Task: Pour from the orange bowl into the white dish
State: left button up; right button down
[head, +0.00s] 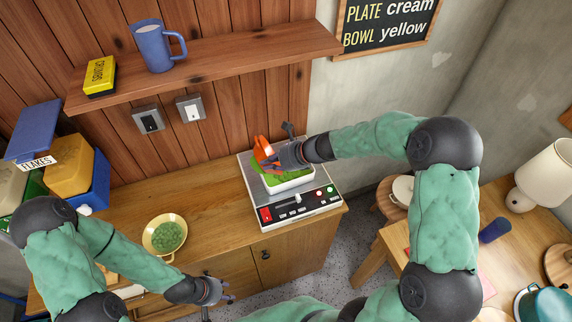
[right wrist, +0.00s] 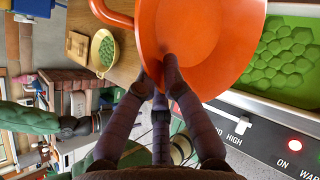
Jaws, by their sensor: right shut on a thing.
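The orange bowl (head: 263,150) is held tipped steeply over the white dish (head: 292,187). My right gripper (head: 277,157) is shut on the bowl's edge. In the right wrist view the bowl (right wrist: 205,40) fills the top middle, with my fingers (right wrist: 165,75) against it and no contents visible on the side facing me. The white dish sits on the appliance and holds a green layer, which also shows beside the bowl in the right wrist view (right wrist: 288,62). My left gripper (head: 222,291) is empty, its fingers apart, in front of the counter.
The dish's appliance (head: 300,210) has switches and lights along its front. A yellow bowl of green pieces (head: 148,240) stands on the counter to the left. A shelf (head: 215,58) with a blue mug (head: 155,48) and a yellow box (head: 100,76) runs above. Open counter lies between bowl and appliance.

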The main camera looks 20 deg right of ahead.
jog(key=a+f+n+h+p, duration=0.3)
jog(key=a+f+h+p, duration=0.6)
jog(key=p, duration=0.7)
jog(key=shift+w+a+f+g+h+p, duration=0.35)
jog(key=shift+a+h, duration=1.25)
jog(key=shift+a, duration=0.65)
